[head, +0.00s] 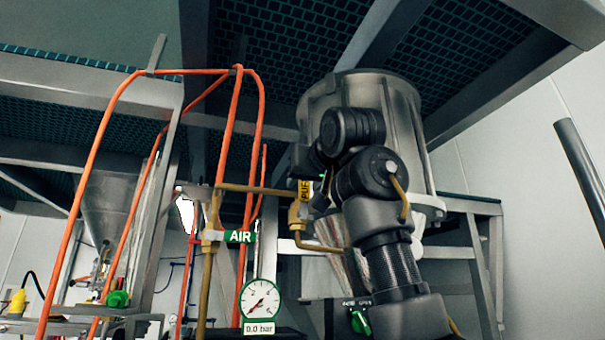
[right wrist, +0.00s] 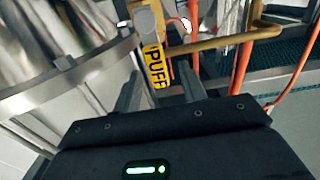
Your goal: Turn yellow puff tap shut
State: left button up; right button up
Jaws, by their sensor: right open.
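The yellow puff tap handle (head: 305,190), lettered PUFF, sits on a brass pipe left of my right arm in the head view. In the right wrist view the yellow handle (right wrist: 155,66) points down the picture from a grey round cap, its lower end between my fingertips as seen from there. My right gripper (right wrist: 161,88) is open, one finger on each side of the handle's line. I cannot tell whether either finger touches it. In the head view my right arm hides most of that gripper. My left gripper is in neither view.
A large metal vessel (head: 405,110) stands close behind my right arm. Brass pipe (head: 262,189) and an orange pipe (head: 238,120) run to the left. A green AIR label (head: 239,237) hangs above a gauge (head: 260,299) reading 0.0 bar. A steel hopper (head: 108,205) stands at far left.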

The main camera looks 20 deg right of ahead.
jog(key=shift+w+r+p, duration=0.15)
jog(key=shift+w+p, duration=0.25)
jog(key=shift+w, duration=0.6)
jog(key=shift+a, duration=0.1)
grip_shut()
